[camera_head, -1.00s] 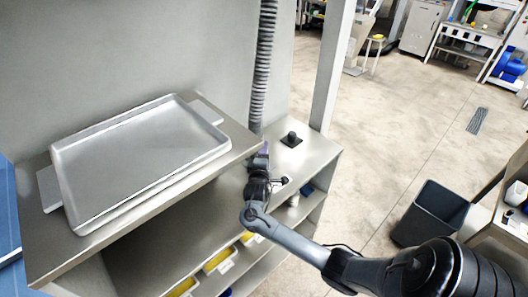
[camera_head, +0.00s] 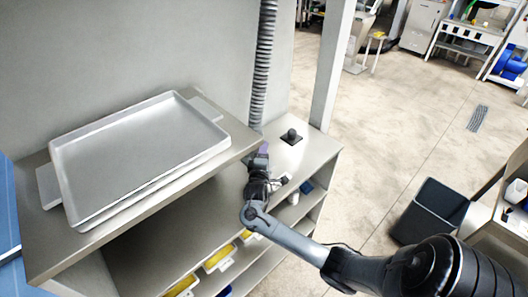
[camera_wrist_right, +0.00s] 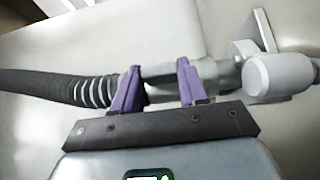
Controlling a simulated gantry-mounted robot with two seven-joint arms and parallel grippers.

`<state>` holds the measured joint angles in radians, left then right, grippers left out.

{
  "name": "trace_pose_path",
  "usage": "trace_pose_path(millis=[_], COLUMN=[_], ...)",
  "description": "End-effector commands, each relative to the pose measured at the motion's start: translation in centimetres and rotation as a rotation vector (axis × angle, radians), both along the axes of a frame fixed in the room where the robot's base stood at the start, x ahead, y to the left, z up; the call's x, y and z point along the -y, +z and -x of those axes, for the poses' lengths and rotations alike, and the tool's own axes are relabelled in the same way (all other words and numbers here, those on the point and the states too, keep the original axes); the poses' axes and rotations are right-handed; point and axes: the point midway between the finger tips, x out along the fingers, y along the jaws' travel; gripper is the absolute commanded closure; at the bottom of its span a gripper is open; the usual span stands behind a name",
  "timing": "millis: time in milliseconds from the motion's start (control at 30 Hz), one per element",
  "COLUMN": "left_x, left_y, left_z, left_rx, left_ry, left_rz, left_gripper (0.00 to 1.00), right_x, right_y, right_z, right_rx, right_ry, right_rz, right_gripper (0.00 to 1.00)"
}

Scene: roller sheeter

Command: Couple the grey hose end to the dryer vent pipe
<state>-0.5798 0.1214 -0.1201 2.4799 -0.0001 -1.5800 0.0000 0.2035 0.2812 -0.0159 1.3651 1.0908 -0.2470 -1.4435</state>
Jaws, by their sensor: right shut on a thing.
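The grey corrugated hose (camera_head: 262,70) hangs down along the wall in the head view. It also comes in from the left in the right wrist view (camera_wrist_right: 55,88). My right gripper (camera_head: 259,152) is at its lower end, above the lower bench. In the right wrist view, the purple fingers of my right gripper (camera_wrist_right: 160,88) are shut on the smooth grey hose end (camera_wrist_right: 160,72). A light grey pipe fitting with a rounded end (camera_wrist_right: 275,76), seemingly the vent pipe, lies directly right of it. I cannot tell whether they are joined. My left gripper is out of view.
A metal tray (camera_head: 60,165) lies on the upper shelf at left. A black knob on a square plate (camera_head: 292,137) stands on the lower bench, right of the gripper. Yellow bins (camera_head: 218,258) sit below. A dark waste bin (camera_head: 425,215) stands on the floor at right.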

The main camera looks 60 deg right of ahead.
Motion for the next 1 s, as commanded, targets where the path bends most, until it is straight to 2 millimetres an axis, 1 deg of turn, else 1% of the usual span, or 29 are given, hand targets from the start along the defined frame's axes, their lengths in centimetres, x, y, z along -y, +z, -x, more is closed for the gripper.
trace_pose_path(millis=[467,1000], left_x=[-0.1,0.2], left_y=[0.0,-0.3], left_z=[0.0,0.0], left_rx=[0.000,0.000], left_ry=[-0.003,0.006], left_rz=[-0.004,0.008], left_gripper=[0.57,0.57], right_x=[0.0,0.0], right_y=[0.1,-1.3], right_z=[0.0,0.0], right_rx=[0.003,0.002], right_ry=[0.000,0.000], right_rz=[0.002,0.000], right_gripper=[1.00,1.00])
